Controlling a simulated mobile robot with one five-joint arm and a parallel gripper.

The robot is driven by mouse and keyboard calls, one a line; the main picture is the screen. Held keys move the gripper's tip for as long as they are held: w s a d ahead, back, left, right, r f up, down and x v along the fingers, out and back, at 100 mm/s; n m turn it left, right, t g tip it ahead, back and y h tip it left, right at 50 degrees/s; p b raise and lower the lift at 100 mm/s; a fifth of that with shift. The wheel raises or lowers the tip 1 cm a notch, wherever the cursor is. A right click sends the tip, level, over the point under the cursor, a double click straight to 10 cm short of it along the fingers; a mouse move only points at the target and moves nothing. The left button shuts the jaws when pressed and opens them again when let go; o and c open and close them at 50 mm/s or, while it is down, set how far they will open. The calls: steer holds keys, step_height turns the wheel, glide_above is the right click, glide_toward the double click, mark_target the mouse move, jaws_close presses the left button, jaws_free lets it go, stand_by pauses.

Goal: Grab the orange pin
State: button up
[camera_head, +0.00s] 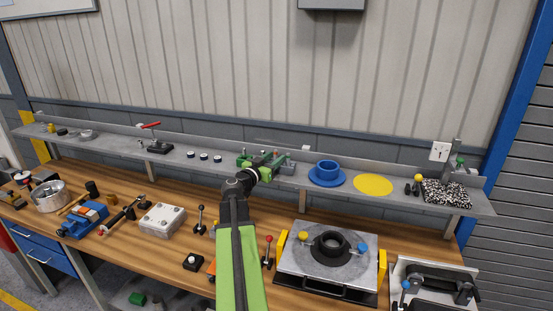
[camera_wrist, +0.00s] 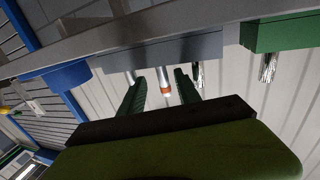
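In the wrist view the orange pin (camera_wrist: 165,83) is a pale metal rod with an orange band near its white end. It sticks out from a grey block (camera_wrist: 185,48). The two green fingers of my gripper (camera_wrist: 160,91) are open, one on each side of the pin, with gaps visible between. Whether the pin lies at fingertip depth is hard to tell. In the head view my gripper (camera_head: 260,163) reaches over the shelf at the grey block (camera_head: 284,169); the orange pin cannot be made out there.
Other metal pins stand close by in the wrist view, one left (camera_wrist: 130,76) and one right (camera_wrist: 198,75). A green block (camera_wrist: 280,33) with a pin is beside them. A blue flanged part (camera_head: 327,172) and yellow disc (camera_head: 373,184) are on the shelf (camera_head: 400,203) to the right.

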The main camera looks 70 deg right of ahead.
steer(key=x, duration=0.5)
steer(key=shift+w+d, duration=0.15)
steer(key=shift+w, duration=0.2)
jaws_close()
